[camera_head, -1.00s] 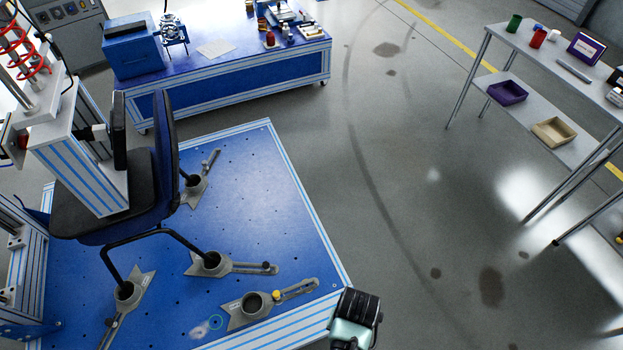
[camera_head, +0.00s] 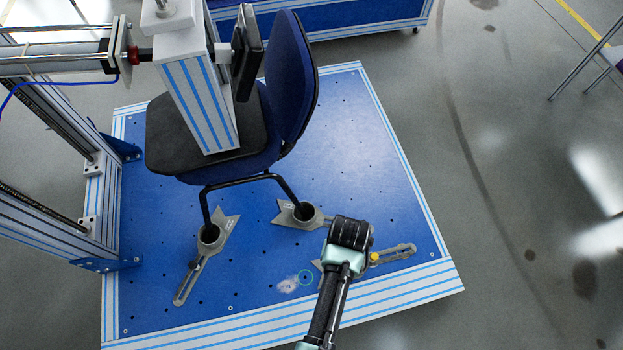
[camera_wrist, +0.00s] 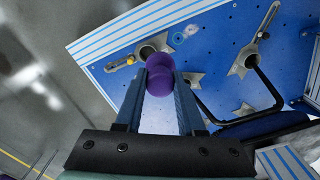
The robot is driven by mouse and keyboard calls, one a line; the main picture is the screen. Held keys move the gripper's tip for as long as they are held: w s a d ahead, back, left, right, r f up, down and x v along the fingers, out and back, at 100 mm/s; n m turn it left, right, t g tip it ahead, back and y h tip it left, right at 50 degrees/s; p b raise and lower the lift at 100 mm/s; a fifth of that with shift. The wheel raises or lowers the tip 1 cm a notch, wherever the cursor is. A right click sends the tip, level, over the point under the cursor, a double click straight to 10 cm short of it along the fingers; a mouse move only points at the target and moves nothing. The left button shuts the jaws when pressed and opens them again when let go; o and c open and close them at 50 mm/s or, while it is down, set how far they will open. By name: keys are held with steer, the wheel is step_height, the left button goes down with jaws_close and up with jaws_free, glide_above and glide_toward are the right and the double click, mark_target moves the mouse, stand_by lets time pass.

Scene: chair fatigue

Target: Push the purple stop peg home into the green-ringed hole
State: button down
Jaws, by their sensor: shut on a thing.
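The purple stop peg (camera_wrist: 160,75) is between the two fingers of my gripper (camera_wrist: 162,88) in the wrist view, and the gripper is shut on it. The peg is held above the blue bed plate (camera_head: 240,290). In the head view my gripper (camera_head: 350,235) hides the peg. The green-ringed hole (camera_head: 305,277) is in the plate near its front edge, left of and below my gripper in that picture. The ring also shows in the wrist view (camera_wrist: 178,38), beyond the peg and apart from it.
A pale smudge (camera_head: 288,285) lies beside the ring. A grey foot clamp with a yellow knob (camera_head: 374,258) is partly hidden behind my gripper. Other clamps (camera_head: 208,236) hold the legs of the dark blue chair (camera_head: 291,75). A striped press column (camera_head: 197,100) stands over its seat.

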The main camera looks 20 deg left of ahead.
steer(key=w+a+f+n+b, duration=0.1)
steer(key=a+f+n+b, duration=0.1)
steer(key=f+b, duration=1.4)
steer(key=w+a+f+n+b, duration=0.1)
steer(key=a+f+b, duration=0.4)
steer(key=f+b, duration=1.1)
steer(key=w+a+f+n+b, duration=0.2)
steer(key=a+f+b, duration=0.2)
steer(key=f+b, duration=1.2)
steer(key=shift+w+f+n+b, duration=0.15)
steer(key=shift+w+n+b, duration=0.2)
steer(key=shift+b, duration=1.2)
steer(key=shift+p, duration=0.55)
step_height(320, 180, down, 6)
steer(key=b, duration=0.4)
steer(key=shift+p, duration=0.8)
steer(key=shift+f+b, duration=1.5)
steer(key=shift+f, duration=0.5)
